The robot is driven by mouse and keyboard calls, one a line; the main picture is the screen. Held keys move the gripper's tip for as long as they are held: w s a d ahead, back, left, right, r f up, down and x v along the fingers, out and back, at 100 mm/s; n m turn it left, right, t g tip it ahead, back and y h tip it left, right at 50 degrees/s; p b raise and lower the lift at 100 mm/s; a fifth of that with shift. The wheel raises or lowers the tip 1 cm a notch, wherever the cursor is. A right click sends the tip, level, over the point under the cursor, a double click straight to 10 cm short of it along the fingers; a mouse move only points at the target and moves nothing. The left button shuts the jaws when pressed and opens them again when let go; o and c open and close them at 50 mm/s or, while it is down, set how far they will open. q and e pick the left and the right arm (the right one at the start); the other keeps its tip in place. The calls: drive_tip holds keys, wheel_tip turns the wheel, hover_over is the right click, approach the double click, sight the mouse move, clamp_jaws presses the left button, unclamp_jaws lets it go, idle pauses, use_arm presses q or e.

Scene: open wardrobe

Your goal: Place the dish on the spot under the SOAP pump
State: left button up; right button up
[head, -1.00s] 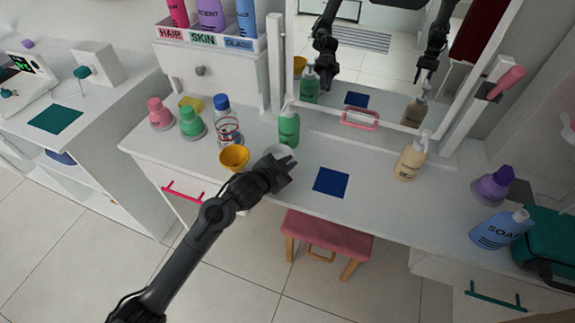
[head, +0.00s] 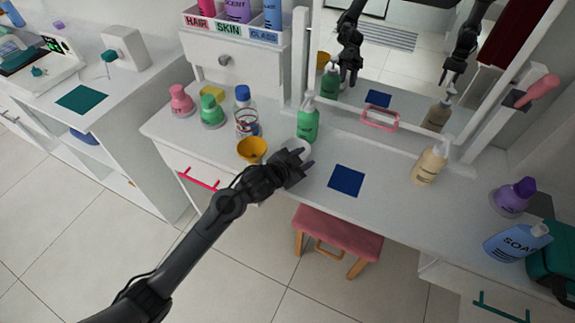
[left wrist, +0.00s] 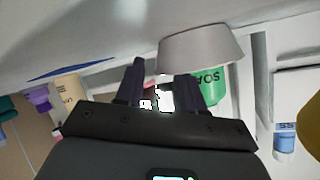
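A small white dish (head: 297,147) stands on the white counter, in front of a green pump bottle (head: 307,122). In the left wrist view the dish (left wrist: 203,47) appears upside down and close, with SOAP lettering on the green bottle (left wrist: 212,84) behind it. My left gripper (head: 302,162) is at the dish's near side. In the left wrist view its fingers (left wrist: 157,75) are apart, one beside the dish and one overlapping its edge; I cannot tell whether they touch it. My right gripper shows only as a mirror reflection.
A yellow cup (head: 252,150) stands left of the gripper, with several bottles behind it. A blue square (head: 346,180) lies flat to the right. The mirror is behind.

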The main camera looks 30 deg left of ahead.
use_arm(q)
drive_tip(key=p+v, duration=0.3)
drive_tip(key=v, duration=0.7)
drive_tip(key=s+f+n+g+y, duration=0.1)
drive_tip(key=s+f+n+g, duration=0.2)
drive_tip(key=s, duration=1)
drive_tip(key=s+f+n+g+y, duration=0.1)
drive_tip(key=s+f+g, duration=0.5)
drive_tip(key=s, duration=0.8)
wheel_tip(320, 180, down, 2)
drive_tip(key=shift+s+n+y, duration=0.2)
drive_tip(key=shift+n+y, duration=0.2)
drive_tip(key=shift+n, duration=0.5)
wheel_tip(320, 180, up, 46)
drive_tip(key=p, duration=4.7)
drive_tip(key=shift+r, duration=0.25)
